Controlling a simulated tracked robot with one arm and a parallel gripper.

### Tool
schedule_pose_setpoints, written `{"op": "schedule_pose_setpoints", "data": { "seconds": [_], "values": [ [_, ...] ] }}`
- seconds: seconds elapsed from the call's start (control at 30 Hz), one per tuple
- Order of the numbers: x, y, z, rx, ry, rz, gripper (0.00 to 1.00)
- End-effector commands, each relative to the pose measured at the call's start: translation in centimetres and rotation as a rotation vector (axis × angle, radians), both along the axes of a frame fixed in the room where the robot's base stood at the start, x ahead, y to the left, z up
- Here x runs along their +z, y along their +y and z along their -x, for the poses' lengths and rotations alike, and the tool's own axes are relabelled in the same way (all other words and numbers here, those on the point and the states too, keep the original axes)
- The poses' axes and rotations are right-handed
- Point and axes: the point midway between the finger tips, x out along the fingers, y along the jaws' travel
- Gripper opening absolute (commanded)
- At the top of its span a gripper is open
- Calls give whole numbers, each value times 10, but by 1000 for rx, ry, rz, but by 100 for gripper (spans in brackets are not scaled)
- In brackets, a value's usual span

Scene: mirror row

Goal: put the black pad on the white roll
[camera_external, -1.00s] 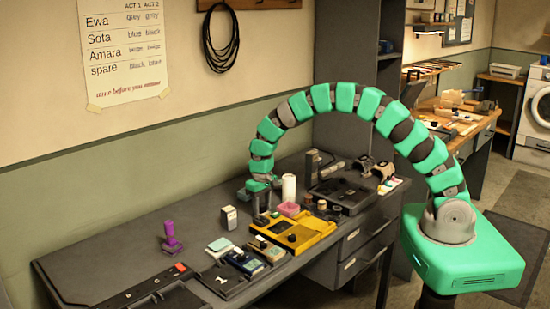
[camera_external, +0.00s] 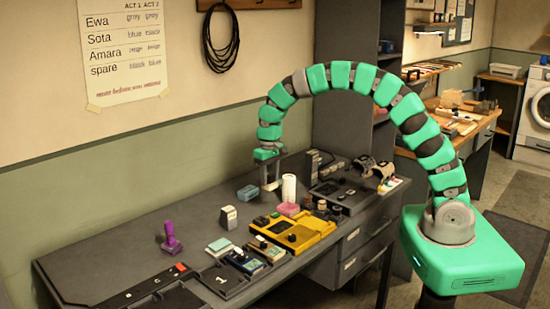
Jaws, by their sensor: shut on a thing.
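The white roll (camera_external: 289,188) stands upright on the grey bench, behind the pink block. My gripper (camera_external: 270,187) points down above the bench, just left of the roll's upper part and apart from it in the picture.
A blue-grey box (camera_external: 248,193) stands left of my gripper. A pink block (camera_external: 288,209) and a yellow tray (camera_external: 305,238) lie in front of the roll. A white-and-grey box (camera_external: 228,217) and a purple stamp-like thing (camera_external: 171,238) stand further left. Dark equipment (camera_external: 345,195) stands right.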

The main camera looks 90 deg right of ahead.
Motion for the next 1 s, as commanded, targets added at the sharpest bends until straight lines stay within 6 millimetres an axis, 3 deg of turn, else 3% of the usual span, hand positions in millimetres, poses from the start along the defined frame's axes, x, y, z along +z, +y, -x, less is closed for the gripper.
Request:
{"op": "schedule_pose_setpoints", "data": {
  "seconds": [0.33,0.6,0.8,1.0],
  "values": [
    [30,-14,92,-4,-5,-1,19],
    [42,-11,161,-1,1,2,19],
    [44,-6,189,0,2,4,19],
    [44,-10,190,2,3,4,19]
  ]
}}
